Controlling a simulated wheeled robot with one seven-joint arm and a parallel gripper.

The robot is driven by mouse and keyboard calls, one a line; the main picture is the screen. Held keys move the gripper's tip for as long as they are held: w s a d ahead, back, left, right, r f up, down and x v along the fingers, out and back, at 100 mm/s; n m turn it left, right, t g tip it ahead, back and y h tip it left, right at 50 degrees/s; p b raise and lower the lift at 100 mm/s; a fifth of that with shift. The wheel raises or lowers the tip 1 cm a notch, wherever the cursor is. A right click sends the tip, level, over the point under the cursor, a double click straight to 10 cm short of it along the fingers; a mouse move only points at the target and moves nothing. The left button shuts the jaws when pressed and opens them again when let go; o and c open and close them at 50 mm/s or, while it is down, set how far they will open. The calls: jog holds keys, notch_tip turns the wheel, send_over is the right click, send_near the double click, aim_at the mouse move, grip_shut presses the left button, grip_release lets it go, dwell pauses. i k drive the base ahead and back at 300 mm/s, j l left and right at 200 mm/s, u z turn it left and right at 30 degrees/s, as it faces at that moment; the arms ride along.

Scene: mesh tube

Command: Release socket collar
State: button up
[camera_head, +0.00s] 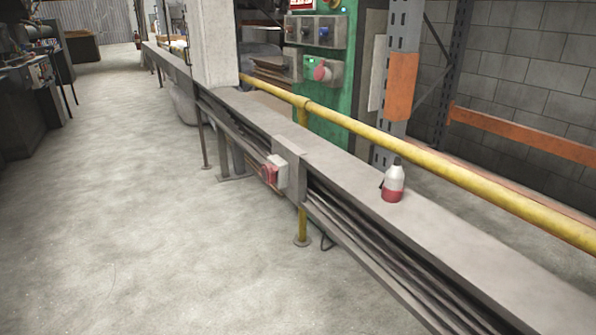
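My gripper is not in view. A round red fitting (320,73), possibly a socket, sticks out from a grey box on the green cabinet (318,108) behind the yellow rail. A second red fitting (269,173) sits on a small pale box (281,171) on the front side of the long grey bench-like duct. Both are too small to tell whether either has a collar, or how a collar is set.
A white and red bottle (393,182) stands on the long grey duct (345,177). A yellow rail (420,158) runs behind it. A concrete column (215,45) rises at the duct's far part. Dark machinery (30,100) stands at left. The concrete floor (150,220) between is clear.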

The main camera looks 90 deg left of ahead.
aim_at(272, 169)
jog(key=u, duration=3.3)
jog(key=i+l+u, duration=0.25)
jog(key=i+l, duration=0.45)
jog(key=i+j, duration=0.15)
jog(key=j, duration=0.15)
jog(key=i+j+z, duration=0.1)
jog(key=j, duration=0.2)
jog(key=i+j, duration=0.3)
jog(key=j, duration=0.35)
jog(key=i+l+z, duration=0.05)
